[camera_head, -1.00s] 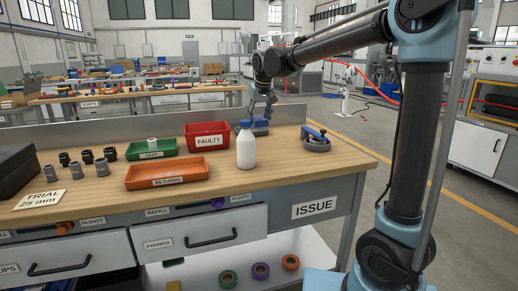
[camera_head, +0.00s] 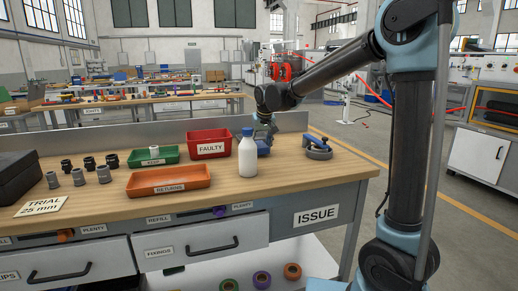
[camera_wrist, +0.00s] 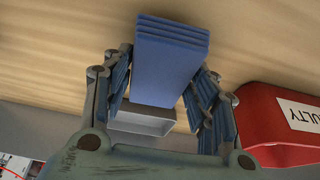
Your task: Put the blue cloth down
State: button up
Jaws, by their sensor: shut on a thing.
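The blue cloth (camera_wrist: 172,58) is a folded, layered block between the fingers of my gripper (camera_wrist: 163,88) in the wrist view. The gripper is shut on it. In the head view my gripper (camera_head: 265,128) is low over the back of the wooden bench (camera_head: 330,178), behind the white bottle and right of the red bin. A bit of the blue cloth (camera_head: 263,148) shows there, partly hidden by the bottle. I cannot tell whether the cloth touches the bench top.
A white bottle with a blue cap (camera_head: 248,158) stands in front of the gripper. The red FAULTY bin (camera_head: 209,137) is close on the left. An orange RETURNS tray (camera_head: 168,189) and a blue-handled grey tool (camera_head: 318,148) are nearby. Bare wood lies at the front right.

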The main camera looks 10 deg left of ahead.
jog(key=shift+f, duration=0.55)
jog(key=shift+s+d+f, duration=0.1)
jog(key=shift+s+f, duration=0.05)
jog(key=shift+f, duration=0.25)
jog(key=o, duration=1)
jog(key=shift+s, duration=0.1)
jog(key=o, duration=0.4)
jog(key=shift+w+f, duration=0.2)
jog(key=shift+f, duration=0.05)
jog(key=shift+r, duration=0.2)
jog(key=shift+r, duration=0.25)
jog(key=v, duration=1.7)
jog(key=shift+r, duration=0.2)
